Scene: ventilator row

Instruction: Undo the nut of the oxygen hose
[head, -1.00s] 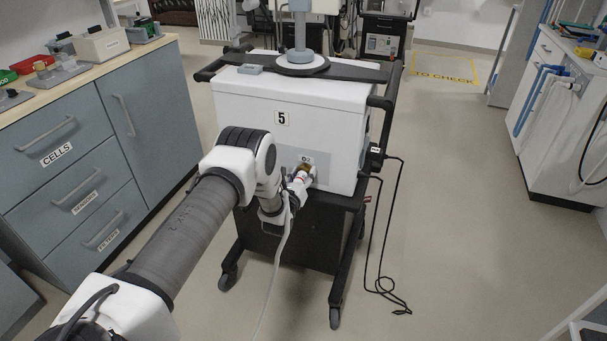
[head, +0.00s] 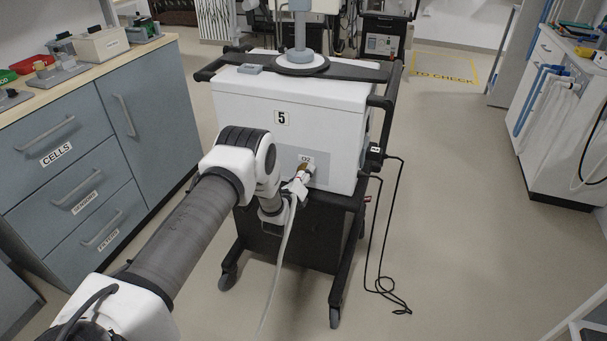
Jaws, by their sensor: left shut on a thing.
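The white ventilator numbered 5 (head: 250,100) stands on a black wheeled cart, with its back panel facing me. A brass-coloured nut (head: 303,168) sits at the port under the O2 label on its lower right. My left gripper (head: 300,181) is at that port, shut on the nut; its fingertips are small and partly hidden by my wrist. A pale hose (head: 279,262) hangs from beside the gripper down towards the floor. My right gripper is not in view.
Blue-grey drawers (head: 75,190) labelled CELLS, SENSORS and FILTERS stand at the left. A black cable (head: 386,240) hangs from the cart's right side and coils on the floor. A white cabinet (head: 560,135) stands at the right.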

